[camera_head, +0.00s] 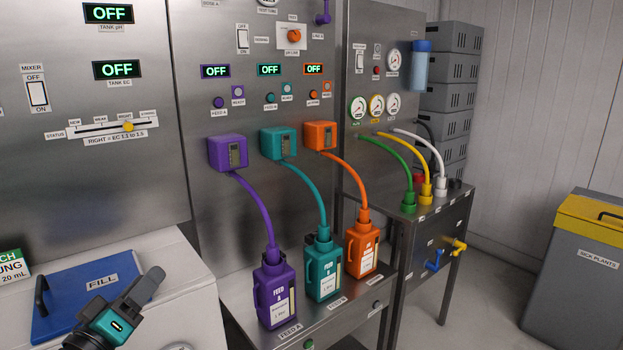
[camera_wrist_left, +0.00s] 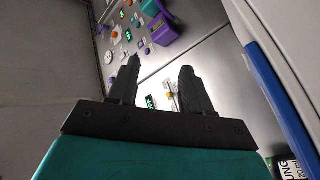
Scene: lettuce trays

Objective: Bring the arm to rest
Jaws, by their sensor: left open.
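My left gripper (camera_head: 143,291) shows low at the left in the head view, a teal and black hand in front of the blue FILL lid (camera_head: 75,290). In the left wrist view its two black fingers (camera_wrist_left: 159,66) stand apart with nothing between them, and panels show beyond. I cannot tell its exact height over the lid. The rest of the left arm is mostly out of frame. My right gripper is in neither view.
The blue lid lies on a white tank (camera_head: 185,290). Purple (camera_head: 275,292), teal (camera_head: 323,268) and orange (camera_head: 361,248) feed bottles stand on a steel bench, hoses running to dosing pumps. A grey bin (camera_head: 565,270) with a yellow lid stands right; floor before it is clear.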

